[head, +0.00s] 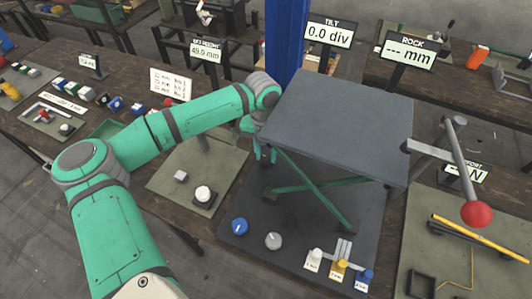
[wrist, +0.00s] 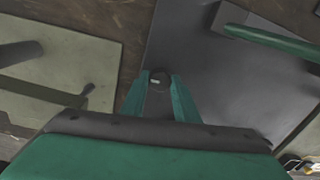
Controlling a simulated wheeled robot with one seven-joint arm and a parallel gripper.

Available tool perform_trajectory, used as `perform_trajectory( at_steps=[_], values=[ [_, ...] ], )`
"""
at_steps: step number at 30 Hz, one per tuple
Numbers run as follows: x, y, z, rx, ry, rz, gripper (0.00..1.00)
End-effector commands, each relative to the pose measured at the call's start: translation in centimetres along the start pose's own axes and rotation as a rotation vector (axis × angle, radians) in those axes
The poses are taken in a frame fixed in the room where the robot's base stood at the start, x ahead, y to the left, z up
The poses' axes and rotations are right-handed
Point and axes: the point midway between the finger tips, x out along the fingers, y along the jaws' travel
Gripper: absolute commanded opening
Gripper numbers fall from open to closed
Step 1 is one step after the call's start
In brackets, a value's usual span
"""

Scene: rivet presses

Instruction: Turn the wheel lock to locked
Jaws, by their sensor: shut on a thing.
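A lift table with a grey top (head: 340,115) stands on green crossed legs above a dark base plate (head: 300,225). My gripper (head: 266,156) reaches down beside the left edge of the table top. In the wrist view my gripper (wrist: 158,80) has its two green fingers on either side of a small dark knob with a white mark (wrist: 156,81), which looks like the wheel lock. The fingers are shut on it. In the head view the knob is hidden by the gripper and arm. I cannot read its lock setting.
A blue knob (head: 240,226) and a grey knob (head: 273,241) sit at the base's front left. Several small labelled pieces stand at its front edge. A lever with a red ball (head: 477,214) is at the right. A "TILT" sign (head: 330,34) reads 0.0 div.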

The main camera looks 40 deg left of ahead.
Motion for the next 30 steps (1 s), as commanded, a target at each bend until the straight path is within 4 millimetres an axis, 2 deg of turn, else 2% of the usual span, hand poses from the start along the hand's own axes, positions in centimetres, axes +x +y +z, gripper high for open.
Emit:
perform_trajectory(
  at_steps=[5, 6, 8, 19, 30],
  values=[
    [0.0, 0.1, 0.0, 0.0, 0.0, 0.001, 0.05],
    [0.0, 0.1, 0.0, -0.001, 0.0, 0.001, 0.32],
    [0.0, 0.1, 0.0, -0.001, 0.0, 0.001, 0.46],
    [-0.4, 0.0, 0.0, -0.001, -0.001, 0.0, 0.46],
    [-5.7, 0.1, 0.0, -0.001, -0.002, 0.002, 0.46]
  ],
)
